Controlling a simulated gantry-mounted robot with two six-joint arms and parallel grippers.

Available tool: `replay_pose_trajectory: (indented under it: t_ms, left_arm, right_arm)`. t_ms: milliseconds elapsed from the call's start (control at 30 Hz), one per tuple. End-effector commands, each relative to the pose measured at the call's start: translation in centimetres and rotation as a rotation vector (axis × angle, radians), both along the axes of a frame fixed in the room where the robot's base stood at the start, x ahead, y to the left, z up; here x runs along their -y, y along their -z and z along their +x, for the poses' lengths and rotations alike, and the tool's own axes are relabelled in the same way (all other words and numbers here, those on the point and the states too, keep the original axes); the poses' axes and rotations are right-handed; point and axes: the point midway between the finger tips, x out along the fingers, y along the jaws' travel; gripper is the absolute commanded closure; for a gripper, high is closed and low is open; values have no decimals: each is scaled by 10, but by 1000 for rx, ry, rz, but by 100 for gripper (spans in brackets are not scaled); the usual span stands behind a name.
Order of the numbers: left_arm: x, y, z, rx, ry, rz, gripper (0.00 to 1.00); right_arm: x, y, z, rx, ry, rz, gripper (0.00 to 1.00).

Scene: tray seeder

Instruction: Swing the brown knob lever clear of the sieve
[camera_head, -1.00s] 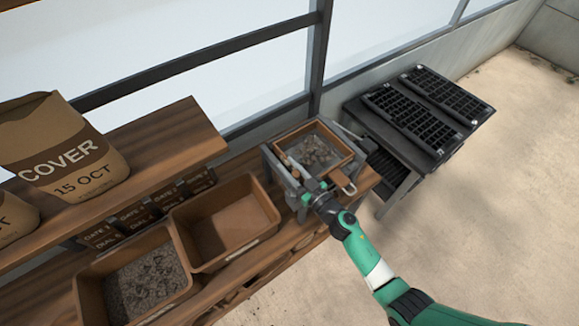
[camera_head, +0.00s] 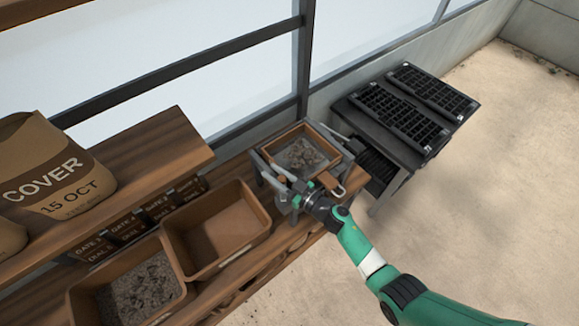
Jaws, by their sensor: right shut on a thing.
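The sieve (camera_head: 326,134) is a brown-framed square box with grey, gritty material in it, set in a grey stand at the right end of the bench. A grey lever bar (camera_head: 279,171) runs along its near left side towards my right gripper. My right gripper (camera_head: 302,190) is at the sieve's near edge, shut on the lever's end. The brown knob is hidden by the jaws, as far as I can tell. My left gripper is not in view.
An empty brown bin (camera_head: 222,262) and a bin of grey material (camera_head: 181,298) stand left of the sieve. A labelled bag (camera_head: 45,165) sits on the shelf behind. Black trays (camera_head: 400,118) lie on a stand at the right. The floor in front is clear.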

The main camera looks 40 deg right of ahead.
Motion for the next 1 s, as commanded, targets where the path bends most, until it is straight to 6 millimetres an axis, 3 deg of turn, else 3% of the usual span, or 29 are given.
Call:
replay_pose_trajectory:
  t_ms: [100, 467, 500, 633, 1000]
  left_arm:
    - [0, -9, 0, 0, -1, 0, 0]
    - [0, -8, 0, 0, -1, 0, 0]
    - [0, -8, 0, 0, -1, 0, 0]
    - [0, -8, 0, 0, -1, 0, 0]
    - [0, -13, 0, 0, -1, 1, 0]
  right_arm:
    - [-1, -2, 1, -3, -58, 0, 100]
    - [-3, 1, 0, 0, -82, 2, 100]
    - [-3, 1, 0, 0, -82, 2, 59]
    - [-3, 0, 1, 0, -82, 2, 36]
    - [-1, -1, -5, 0, -80, 2, 36]
